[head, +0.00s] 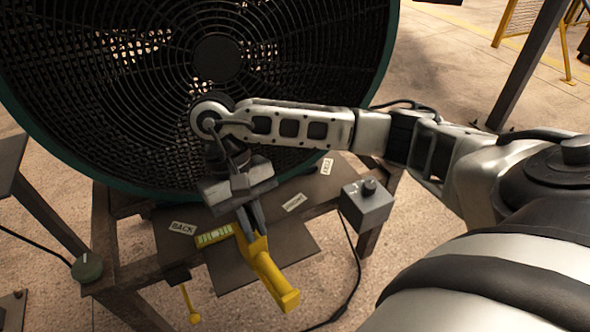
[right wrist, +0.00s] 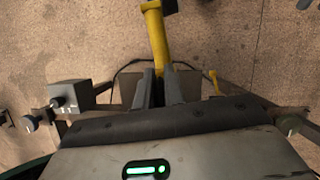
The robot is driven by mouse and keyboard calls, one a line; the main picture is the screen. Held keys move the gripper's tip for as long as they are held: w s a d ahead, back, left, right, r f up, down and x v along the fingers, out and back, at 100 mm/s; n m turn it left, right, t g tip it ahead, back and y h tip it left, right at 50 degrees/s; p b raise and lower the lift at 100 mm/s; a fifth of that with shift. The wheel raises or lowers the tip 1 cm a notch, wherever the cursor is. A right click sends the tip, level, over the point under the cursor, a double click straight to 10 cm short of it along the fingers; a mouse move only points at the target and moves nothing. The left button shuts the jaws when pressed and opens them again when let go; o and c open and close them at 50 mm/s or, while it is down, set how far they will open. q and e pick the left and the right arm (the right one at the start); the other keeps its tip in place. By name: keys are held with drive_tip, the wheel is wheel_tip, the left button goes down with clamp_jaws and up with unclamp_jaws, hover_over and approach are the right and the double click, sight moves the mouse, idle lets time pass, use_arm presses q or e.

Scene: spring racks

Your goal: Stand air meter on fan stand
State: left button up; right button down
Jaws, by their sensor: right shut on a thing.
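My right gripper (head: 253,228) is shut on the yellow air meter (head: 268,272), in front of the fan. The meter slants down to the right and extends past the front of the fan stand (head: 174,252). In the right wrist view the yellow body (right wrist: 156,40) rises from between the two fingers (right wrist: 160,88), with a dark piece at its far end. I cannot tell whether the meter touches the stand. The stand is a brown metal table under the big fan (head: 215,55). My left gripper is not in view.
Small labels, one reading BACK (head: 182,228), and a yellow-green strip (head: 214,236) lie on the stand top. A grey knob box (head: 367,205) sits at its right edge, and a green knob (head: 87,267) at its left. A yellow hook-like piece (head: 190,303) hangs at the front.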

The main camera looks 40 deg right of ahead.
drive_tip(key=shift+w+a+f+m+y, duration=0.15)
drive_tip(key=shift+m+y, duration=0.1)
drive_tip(key=shift+m, duration=0.3)
drive_tip(key=shift+w+a+r+m+y, duration=0.15)
drive_tip(key=shift+m+y, duration=0.1)
drive_tip(key=shift+m, duration=0.3)
drive_tip(key=w+a+r+m+t+y+b, duration=0.1)
drive_tip(key=w+a+m+t+y+b, duration=0.15)
drive_tip(key=m, duration=0.65)
drive_tip(key=w+a+r+m+t+y+b, duration=0.1)
drive_tip(key=w+a+r+m+t, duration=0.15)
drive_tip(key=m, duration=0.65)
drive_tip(key=d+f+p, duration=0.1)
drive_tip(key=d+f, duration=1.2)
drive_tip(key=shift+w+d+f+t+p, duration=0.2)
drive_tip(key=shift+d+t+p, duration=0.1)
drive_tip(key=shift+d+t, duration=0.1)
drive_tip(key=c, duration=1.9)
unclamp_jaws()
drive_tip(key=shift+f+h, duration=0.15)
drive_tip(key=shift+h, duration=0.2)
drive_tip(key=o, duration=0.4)
